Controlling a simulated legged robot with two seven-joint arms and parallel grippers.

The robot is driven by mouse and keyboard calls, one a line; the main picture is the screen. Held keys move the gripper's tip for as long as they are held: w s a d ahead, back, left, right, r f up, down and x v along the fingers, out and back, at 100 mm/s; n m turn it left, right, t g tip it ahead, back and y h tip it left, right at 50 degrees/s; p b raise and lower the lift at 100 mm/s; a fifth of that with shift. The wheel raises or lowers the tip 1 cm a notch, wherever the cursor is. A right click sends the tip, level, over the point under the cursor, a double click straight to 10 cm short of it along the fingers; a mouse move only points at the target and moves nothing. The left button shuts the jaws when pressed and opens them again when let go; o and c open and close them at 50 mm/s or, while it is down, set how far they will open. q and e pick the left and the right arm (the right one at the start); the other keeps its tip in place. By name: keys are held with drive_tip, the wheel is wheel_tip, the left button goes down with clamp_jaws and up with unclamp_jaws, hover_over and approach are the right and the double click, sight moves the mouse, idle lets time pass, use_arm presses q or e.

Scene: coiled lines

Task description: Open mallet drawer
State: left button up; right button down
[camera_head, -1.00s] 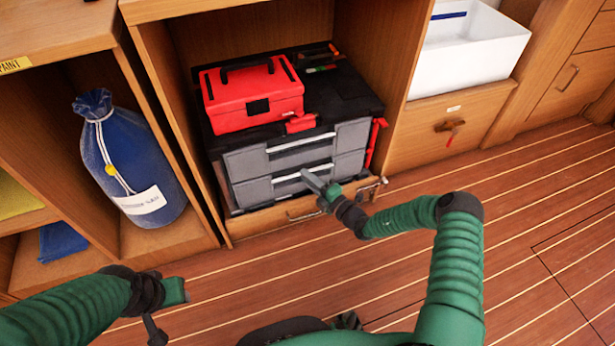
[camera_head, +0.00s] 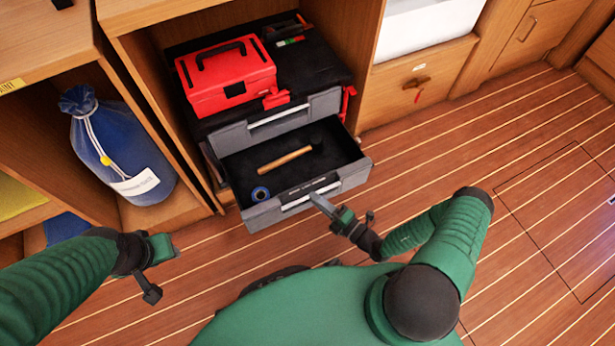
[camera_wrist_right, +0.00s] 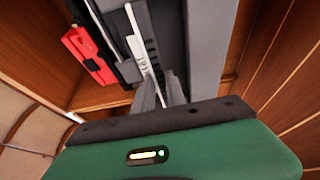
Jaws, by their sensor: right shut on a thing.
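The lower grey drawer (camera_head: 352,178) of the black tool chest (camera_head: 325,65) is pulled well out. The handle and the gripper fingers (camera_wrist_right: 160,95) also show in the right wrist view. My left gripper (camera_head: 160,265) is at the lower left, away from the chest, with its fingers apart and nothing between them.
The upper grey drawer (camera_head: 290,118) is shut. A red toolbox (camera_head: 225,78) stands on the chest. A blue bag (camera_head: 120,145) stands in the left compartment. A white basin (camera_head: 425,30) is at the right. The plank floor right of the drawer is clear.

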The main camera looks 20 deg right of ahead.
drive_tip(key=s, duration=0.6)
drive_tip(key=shift+f+p, duration=0.2)
drive_tip(key=shift+p, duration=0.2)
drive_tip(key=c, duration=1.4)
unclamp_jaws()
drive_tip(key=shift+w+d, duration=0.1)
drive_tip(key=shift+o, duration=0.2)
drive_tip(key=shift+r, duration=0.1)
drive_tip(key=p+v, duration=0.3)
drive_tip(key=v, duration=1.4)
drive_tip(key=shift+w, duration=0.1)
